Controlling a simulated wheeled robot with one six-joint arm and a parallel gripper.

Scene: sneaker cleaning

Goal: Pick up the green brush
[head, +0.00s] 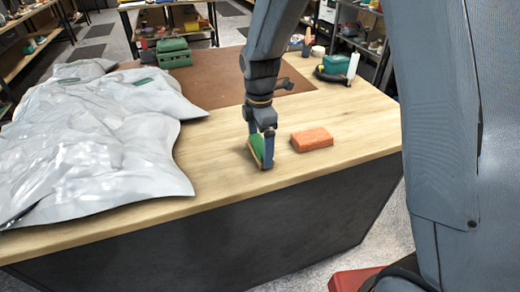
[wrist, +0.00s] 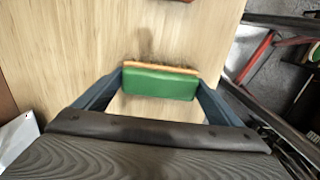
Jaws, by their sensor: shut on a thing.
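The green brush (wrist: 160,83) is between the two fingers of my gripper (wrist: 158,92) in the wrist view, with a finger against each end. It has a green body with a tan strip and dark bristles along its far edge. In the head view the brush (head: 256,147) is partly hidden by my gripper (head: 262,150) and looks tilted, close to the table's front part. I cannot tell whether it still touches the tabletop.
An orange sponge (head: 312,139) lies just right of my gripper on the wooden table (head: 215,190). Crumpled silver bags (head: 95,140) cover the table's left side. A brown mat (head: 215,88), a green box (head: 174,53) and a white bottle (head: 353,66) are farther back.

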